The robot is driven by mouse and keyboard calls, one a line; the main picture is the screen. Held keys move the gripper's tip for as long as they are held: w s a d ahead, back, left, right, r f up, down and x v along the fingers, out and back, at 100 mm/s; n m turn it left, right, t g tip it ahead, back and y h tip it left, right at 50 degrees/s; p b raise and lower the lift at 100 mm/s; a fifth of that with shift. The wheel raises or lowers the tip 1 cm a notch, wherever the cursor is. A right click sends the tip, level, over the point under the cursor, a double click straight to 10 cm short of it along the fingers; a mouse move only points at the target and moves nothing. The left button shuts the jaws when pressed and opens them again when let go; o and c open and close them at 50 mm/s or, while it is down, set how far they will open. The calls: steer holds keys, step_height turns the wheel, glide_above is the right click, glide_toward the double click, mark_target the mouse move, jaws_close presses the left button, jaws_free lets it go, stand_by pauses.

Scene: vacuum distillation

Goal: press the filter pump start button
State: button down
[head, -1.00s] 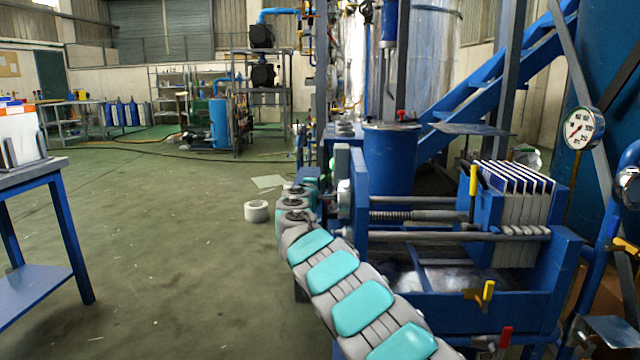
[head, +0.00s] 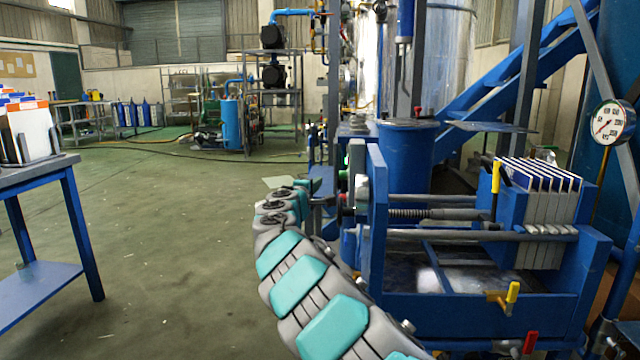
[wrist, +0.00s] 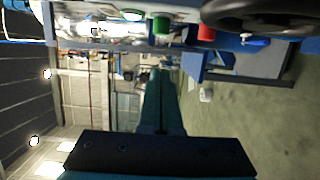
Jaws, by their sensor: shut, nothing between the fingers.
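A green button (wrist: 160,25) and a red button (wrist: 207,32) stick out side by side at the top of the wrist view. No label on them is legible. In the head view, small green (head: 346,161) and red (head: 342,197) spots show at the left end of the blue filter press (head: 450,306). My gripper (wrist: 161,74) is shut and empty in the wrist view. Its tips point toward the green button's side of the picture, with a visible gap between. In the head view my arm curves up beside the press and its end is hard to make out.
A dark round rim (wrist: 262,18) lies close beside the red button in the wrist view. A blue table (head: 40,170) stands at the left in the head view. The green floor (head: 170,240) between table and press is clear.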

steer(key=shift+v, duration=2.15)
